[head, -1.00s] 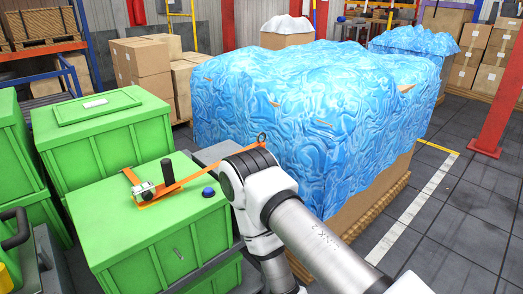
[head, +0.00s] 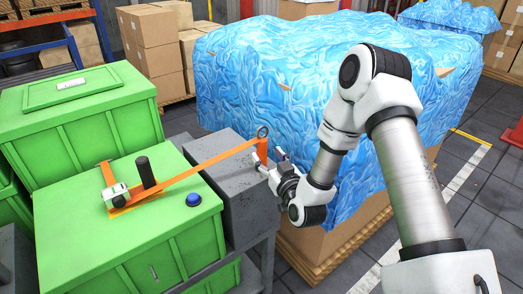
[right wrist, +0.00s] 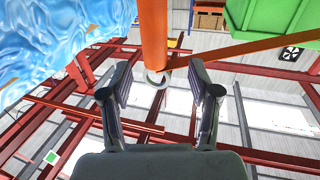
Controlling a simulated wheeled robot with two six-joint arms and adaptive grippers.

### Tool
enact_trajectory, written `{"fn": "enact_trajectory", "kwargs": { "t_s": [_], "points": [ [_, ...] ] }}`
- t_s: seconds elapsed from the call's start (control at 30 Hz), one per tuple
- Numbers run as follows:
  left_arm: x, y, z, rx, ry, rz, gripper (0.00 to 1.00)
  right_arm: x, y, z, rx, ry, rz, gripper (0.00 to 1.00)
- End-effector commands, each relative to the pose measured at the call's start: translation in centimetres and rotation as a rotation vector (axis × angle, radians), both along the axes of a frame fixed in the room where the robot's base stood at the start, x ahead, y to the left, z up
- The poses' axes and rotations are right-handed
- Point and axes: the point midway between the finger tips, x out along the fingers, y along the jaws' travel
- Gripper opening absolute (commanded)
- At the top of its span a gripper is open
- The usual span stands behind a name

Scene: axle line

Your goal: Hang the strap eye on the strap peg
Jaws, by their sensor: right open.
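The strap eye, a small grey ring (head: 262,131), stands at the end of a taut orange strap (head: 208,160) and at the top of an upright orange post (head: 262,150). I cannot tell whether the ring goes around the post or only touches it. A black upright peg (head: 147,173) stands by the metal buckle (head: 117,195) at the strap's other end. My right gripper (head: 272,163) is open beside the orange post. In the right wrist view the post (right wrist: 153,35) and ring (right wrist: 157,78) appear between the open fingers (right wrist: 160,82). My left gripper is not in view.
The buckle and a blue button (head: 193,199) are on a green crate (head: 75,235). A grey block (head: 245,195) stands beside it. A blue-wrapped load (head: 290,80) rises close behind my right arm. Open floor (head: 450,240) lies at the right.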

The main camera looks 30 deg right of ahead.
Motion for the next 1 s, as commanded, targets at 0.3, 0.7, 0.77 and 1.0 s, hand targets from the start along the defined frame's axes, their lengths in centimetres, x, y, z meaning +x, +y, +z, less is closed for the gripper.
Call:
{"fn": "enact_trajectory", "kwargs": {
  "t_s": [0.3, 0.7, 0.77, 1.0],
  "points": [
    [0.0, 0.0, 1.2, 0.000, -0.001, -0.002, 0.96, 4.5, -0.9, 0.1, 0.000, 0.003, 0.000, 0.61],
    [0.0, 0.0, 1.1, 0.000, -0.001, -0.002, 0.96, 4.5, -1.0, 0.0, 0.001, 0.004, -0.001, 0.00],
    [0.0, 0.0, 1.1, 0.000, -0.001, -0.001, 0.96, 4.5, -1.0, 0.0, 0.001, 0.004, -0.001, 0.00],
    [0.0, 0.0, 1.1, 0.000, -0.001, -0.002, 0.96, 4.5, -1.0, 0.1, 0.001, 0.003, -0.001, 0.00]
  ]
}}
